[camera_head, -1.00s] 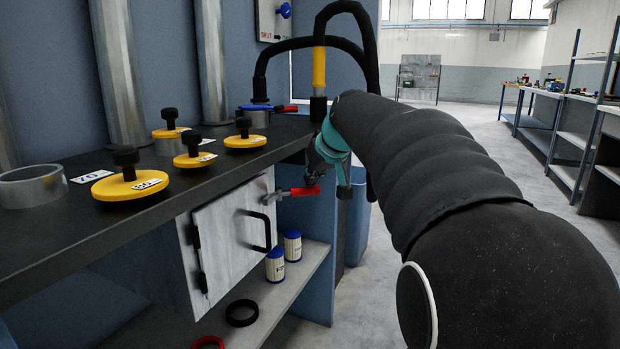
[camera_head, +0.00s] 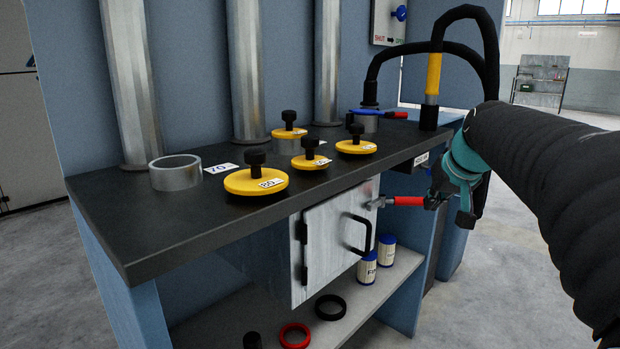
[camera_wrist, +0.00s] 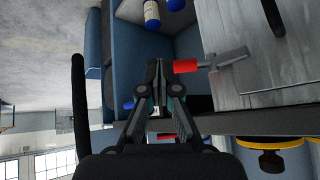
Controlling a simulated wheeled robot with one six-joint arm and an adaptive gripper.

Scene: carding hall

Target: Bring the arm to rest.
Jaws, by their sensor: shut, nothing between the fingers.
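My gripper (camera_head: 434,199) is at the right end of the workbench, in front of it and below the top's level. In the wrist view my gripper (camera_wrist: 157,66) has its fingers together with nothing between them. A latch with a red handle (camera_head: 408,201) sits at the upper right of the grey metal box door (camera_head: 337,240). The fingertips are close beside the red handle (camera_wrist: 185,66) in the wrist view; I cannot tell whether they touch. The box door looks closed. My arm comes in from the right side of the head view.
The black worktop (camera_head: 150,222) carries yellow knobbed discs (camera_head: 256,181) and a grey ring (camera_head: 175,174). A black hose with a yellow grip (camera_head: 433,75) arches above its right end. Floor at right is clear.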

